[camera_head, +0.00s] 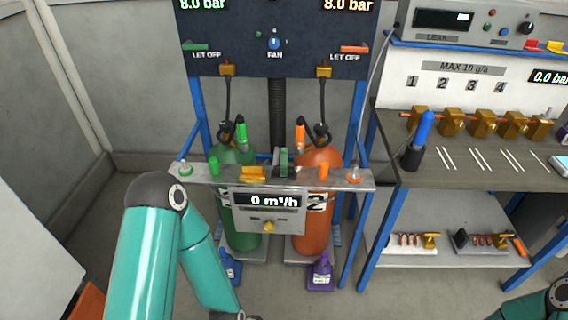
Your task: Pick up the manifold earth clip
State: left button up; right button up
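I cannot tell for sure which part is the manifold earth clip. A row of brass blocks (483,123) on a copper pipe runs along the back of the bench, under the numbers 1 to 4. A grey rail (340,180) in front of the cylinders carries a yellow block (253,173) and a green upright part (284,162). My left arm reaches down in front of the cylinders, and its gripper is out of view below. Only a bit of my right arm shows at the lower right.
A green cylinder (238,190) and an orange cylinder (312,228) stand in a blue frame. The bench (395,175) at right holds a blue-handled tool (423,128) in a dark holder and several white sticks (480,158). Its lower shelf (470,257) holds small parts.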

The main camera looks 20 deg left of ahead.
aim_at(283, 154)
jog(key=z, duration=0.05)
jog(key=i, duration=0.9)
jog(key=u, duration=0.1)
